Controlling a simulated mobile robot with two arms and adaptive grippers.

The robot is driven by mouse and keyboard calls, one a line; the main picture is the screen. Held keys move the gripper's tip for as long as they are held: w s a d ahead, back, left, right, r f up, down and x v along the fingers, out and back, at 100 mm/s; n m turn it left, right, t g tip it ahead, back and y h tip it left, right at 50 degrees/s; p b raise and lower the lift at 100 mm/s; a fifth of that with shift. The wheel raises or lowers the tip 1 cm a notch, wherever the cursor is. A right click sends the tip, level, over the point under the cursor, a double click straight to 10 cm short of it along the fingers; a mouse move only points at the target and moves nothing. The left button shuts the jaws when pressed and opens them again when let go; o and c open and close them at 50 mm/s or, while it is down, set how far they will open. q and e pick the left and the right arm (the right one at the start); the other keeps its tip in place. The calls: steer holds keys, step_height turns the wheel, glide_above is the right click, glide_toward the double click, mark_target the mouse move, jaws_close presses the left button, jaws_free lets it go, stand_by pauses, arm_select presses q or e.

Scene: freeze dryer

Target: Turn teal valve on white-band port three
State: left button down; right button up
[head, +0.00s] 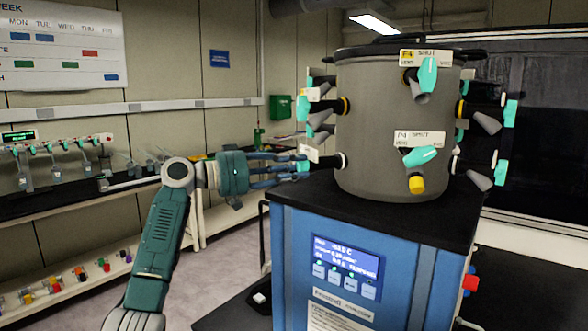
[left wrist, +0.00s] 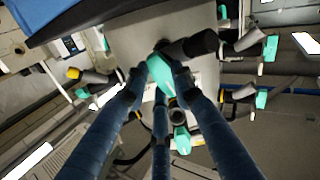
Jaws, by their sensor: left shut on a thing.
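The grey drum (head: 385,130) of the freeze dryer carries several side ports with teal valves. At its lower left, a black port with a white band (head: 344,161) points left, and its teal valve (head: 303,165) is at my fingertips. My left gripper (head: 300,163) comes in from the left, level with this port. In the left wrist view the fingers are closed around the teal valve (left wrist: 161,75). Part of the valve is hidden by the fingers. The port number cannot be read. My right gripper is not in view.
Other teal valves crowd close above, such as the one on the yellow-band port (head: 318,117). The front teal valve (head: 419,156) has a yellow cap below it. The blue cabinet (head: 350,265) stands underneath, and a bench (head: 60,205) runs along the left wall.

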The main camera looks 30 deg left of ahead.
arm_select(q)
steer(key=n, duration=0.4)
steer(key=shift+r+n+p, duration=0.3)
steer(key=shift+r+p, duration=0.1)
steer(key=n, duration=0.2)
steer(key=n+p, duration=0.1)
steer(key=n, duration=0.1)
steer(key=shift+a+r, duration=0.15)
steer(key=c, duration=1.6)
jaws_free()
steer(key=shift+o, duration=0.8)
steer(key=shift+w+f, duration=0.1)
steer(key=shift+f, duration=0.1)
steer(key=v, duration=1.2)
